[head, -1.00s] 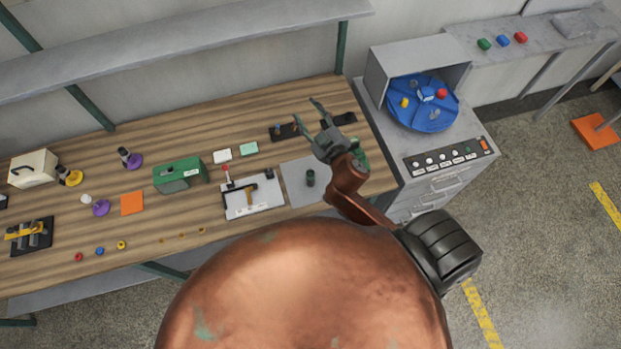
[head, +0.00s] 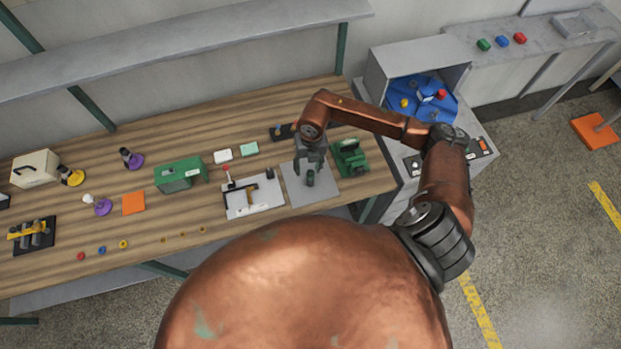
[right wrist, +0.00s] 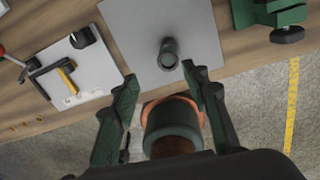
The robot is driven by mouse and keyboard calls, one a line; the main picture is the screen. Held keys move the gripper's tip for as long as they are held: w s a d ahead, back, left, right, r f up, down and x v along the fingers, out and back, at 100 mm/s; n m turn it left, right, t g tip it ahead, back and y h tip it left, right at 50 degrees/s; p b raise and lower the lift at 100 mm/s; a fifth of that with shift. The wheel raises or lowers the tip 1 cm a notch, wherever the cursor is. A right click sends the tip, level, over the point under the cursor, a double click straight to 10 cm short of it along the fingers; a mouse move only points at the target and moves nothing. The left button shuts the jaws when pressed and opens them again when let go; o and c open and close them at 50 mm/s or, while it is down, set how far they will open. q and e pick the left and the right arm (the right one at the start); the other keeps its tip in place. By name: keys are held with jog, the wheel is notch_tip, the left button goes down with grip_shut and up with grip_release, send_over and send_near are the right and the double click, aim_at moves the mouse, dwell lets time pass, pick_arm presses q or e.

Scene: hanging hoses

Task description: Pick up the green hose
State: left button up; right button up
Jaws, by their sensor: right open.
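My right gripper (head: 311,168) is right at the hose in the head view, reaching down over the plate. In the right wrist view my right gripper (right wrist: 159,76) has its fingers spread, with the hose ahead of the gap between the tips. Nothing is held. My left gripper is out of view.
A green device (head: 349,157) stands to the right.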

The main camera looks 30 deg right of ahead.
aim_at(311, 178)
jog(key=shift+d+f+h, duration=0.1)
jog(key=shift+d+h, duration=0.3)
jog(key=shift+d, duration=0.5)
jog(key=shift+d+f, duration=0.15)
jog(key=shift+f, duration=0.2)
jog(key=f, duration=0.2)
jog(key=f+p, duration=0.1)
jog(key=f, duration=0.1)
jog(key=a+f+p, duration=0.1)
jog(key=f, duration=0.1)
jog(key=shift+w, duration=0.1)
jog(key=shift+f, duration=0.4)
grip_shut()
